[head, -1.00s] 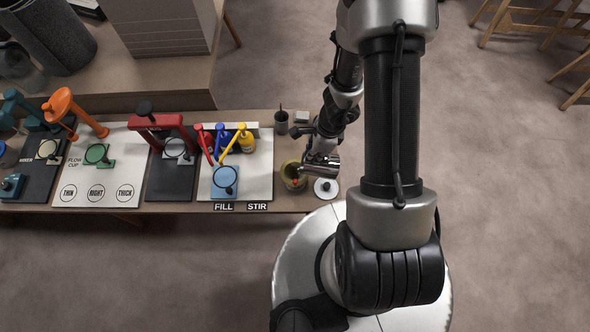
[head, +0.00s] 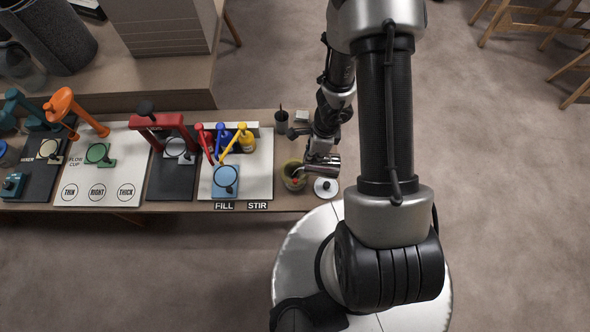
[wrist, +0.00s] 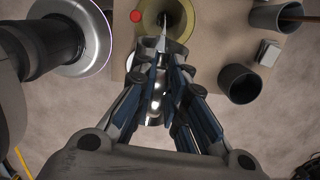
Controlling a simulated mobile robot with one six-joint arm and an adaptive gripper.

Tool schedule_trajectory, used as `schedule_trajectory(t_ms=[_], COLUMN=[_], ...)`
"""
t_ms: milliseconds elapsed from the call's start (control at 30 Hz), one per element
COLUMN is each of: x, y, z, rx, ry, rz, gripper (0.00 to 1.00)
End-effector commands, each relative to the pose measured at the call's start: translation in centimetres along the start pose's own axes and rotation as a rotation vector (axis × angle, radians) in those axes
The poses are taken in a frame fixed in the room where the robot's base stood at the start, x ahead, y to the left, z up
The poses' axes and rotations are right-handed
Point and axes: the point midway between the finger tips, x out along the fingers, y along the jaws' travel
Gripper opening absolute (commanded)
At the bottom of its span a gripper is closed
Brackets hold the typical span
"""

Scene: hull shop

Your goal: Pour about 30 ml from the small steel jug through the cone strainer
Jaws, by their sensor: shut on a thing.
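My gripper (head: 316,157) is shut on the small steel jug (head: 325,166), which it holds tilted, its spout end toward the left. In the wrist view the steel jug (wrist: 155,105) shows between the fingers of my gripper (wrist: 157,80), partly hidden by them. The cone strainer (wrist: 176,18) shows as a dark funnel inside a yellowish rim, and the jug's narrow spout lies over it. In the head view the strainer (head: 292,172) is just left of the jug. Whether liquid flows cannot be told.
A dark cup (wrist: 239,83), a pale block (wrist: 268,52) and a grey cup with a stick (wrist: 275,16) stand to the strainer's right in the wrist view. A white round lid (head: 326,187) is near the table's front edge. Coloured dispensers (head: 222,140) stand left.

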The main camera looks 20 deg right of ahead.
Motion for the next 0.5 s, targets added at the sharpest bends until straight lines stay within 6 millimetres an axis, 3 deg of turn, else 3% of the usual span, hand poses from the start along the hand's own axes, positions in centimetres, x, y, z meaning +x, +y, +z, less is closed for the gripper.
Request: schedule_trajectory(t_ms=[500], x=[0.19], y=[0.00], z=[0.31], rx=[-0.001], ry=[0.031], rz=[-0.001], gripper=[0.00])
